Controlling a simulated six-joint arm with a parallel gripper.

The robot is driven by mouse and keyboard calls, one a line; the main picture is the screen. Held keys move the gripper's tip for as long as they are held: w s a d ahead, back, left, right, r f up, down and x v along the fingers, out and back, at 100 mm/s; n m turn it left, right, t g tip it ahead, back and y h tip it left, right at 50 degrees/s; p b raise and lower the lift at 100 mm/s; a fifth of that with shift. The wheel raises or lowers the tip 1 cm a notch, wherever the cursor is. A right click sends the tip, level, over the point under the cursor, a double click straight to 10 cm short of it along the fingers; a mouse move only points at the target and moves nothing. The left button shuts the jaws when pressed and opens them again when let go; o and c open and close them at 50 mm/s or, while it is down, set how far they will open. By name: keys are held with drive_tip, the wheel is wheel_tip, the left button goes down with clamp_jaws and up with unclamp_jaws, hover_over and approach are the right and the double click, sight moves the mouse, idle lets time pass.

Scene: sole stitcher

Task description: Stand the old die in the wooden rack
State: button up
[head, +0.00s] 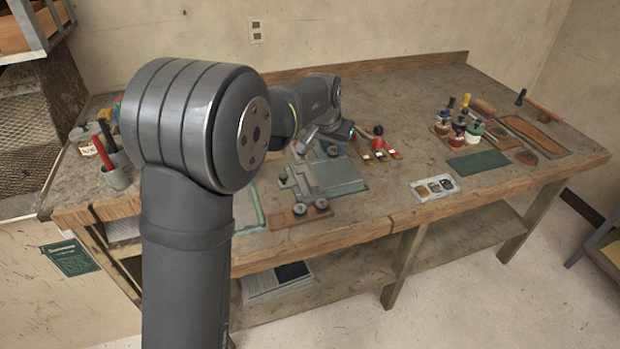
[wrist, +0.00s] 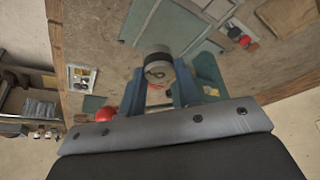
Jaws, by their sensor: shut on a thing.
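My gripper (wrist: 160,92) is shut on a short grey cylinder with a pale, ringed end face (wrist: 158,72), which appears to be the old die. It sits between the blue-grey fingers in the wrist view. In the head view my gripper (head: 333,143) is small, above the bench near the teal plates, and partly hidden by my arm. A low brown wooden piece (head: 281,219) with dark round parts lies near the bench's front. Another wooden holder (head: 362,150) with red and white pieces stands right of my gripper. I cannot tell which is the rack.
A grey metal fixture (head: 300,180) stands beside the teal plates (head: 345,183). A pale tray of three tins (head: 417,188), a green mat (head: 474,161) and several bottles lie to the right. Bare bench top shows between the holder and the tins.

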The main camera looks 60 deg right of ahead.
drive_tip(key=s+a+f, duration=0.1)
drive_tip(key=s+a, duration=0.2)
drive_tip(key=a, duration=1.6)
drive_tip(key=w+f, duration=0.2)
drive_tip(key=w, duration=0.1)
drive_tip(key=w+d+f, duration=0.1)
drive_tip(key=w+f, duration=0.1)
drive_tip(key=w, duration=0.2)
drive_tip(key=w+d+f, duration=0.1)
drive_tip(key=w+f, duration=0.2)
drive_tip(key=w, duration=0.1)
drive_tip(key=shift+d, duration=0.1)
drive_tip(key=shift+f, duration=2.1)
drive_tip(key=shift+f, duration=0.15)
drive_tip(key=o, duration=1.1)
